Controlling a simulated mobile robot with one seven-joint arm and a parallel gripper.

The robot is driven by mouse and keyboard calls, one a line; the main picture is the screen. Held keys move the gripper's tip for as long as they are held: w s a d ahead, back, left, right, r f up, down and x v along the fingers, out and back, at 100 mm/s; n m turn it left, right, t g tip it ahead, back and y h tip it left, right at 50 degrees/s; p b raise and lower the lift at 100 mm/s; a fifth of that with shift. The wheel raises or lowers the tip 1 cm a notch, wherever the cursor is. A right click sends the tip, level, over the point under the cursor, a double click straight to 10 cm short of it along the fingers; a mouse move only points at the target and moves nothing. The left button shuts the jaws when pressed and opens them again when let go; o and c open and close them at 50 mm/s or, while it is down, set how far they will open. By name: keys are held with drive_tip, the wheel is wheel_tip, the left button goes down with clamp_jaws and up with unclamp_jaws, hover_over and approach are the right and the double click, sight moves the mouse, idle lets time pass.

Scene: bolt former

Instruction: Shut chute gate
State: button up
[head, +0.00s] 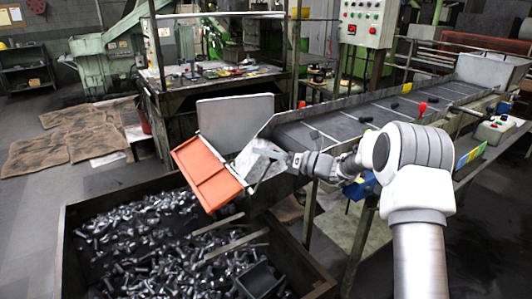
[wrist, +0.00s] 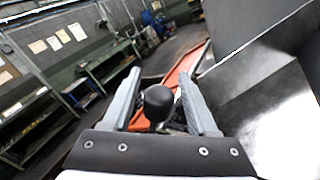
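The orange chute gate (head: 207,174) hangs tilted at the lower left end of the conveyor chute, over the bin's edge, in the head view. Its orange surface also shows beyond the fingers in the wrist view (wrist: 187,64). My gripper (wrist: 159,77) is at the chute end, close to the gate. Its two grey fingers are apart. A black round knob (wrist: 158,102) stands between them, with visible space on both sides. The knob's stem and mounting are mostly hidden by the gripper. In the head view the knob cannot be made out.
A grey upright plate (head: 235,120) stands behind the gate. The conveyor belt (head: 345,122) carries several small dark parts and runs up to the right. A bin (head: 62,240) full of bolts lies below. Metal chute walls (wrist: 265,90) rise close at the gripper's right in the wrist view.

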clamp_jaws()
idle(1.2)
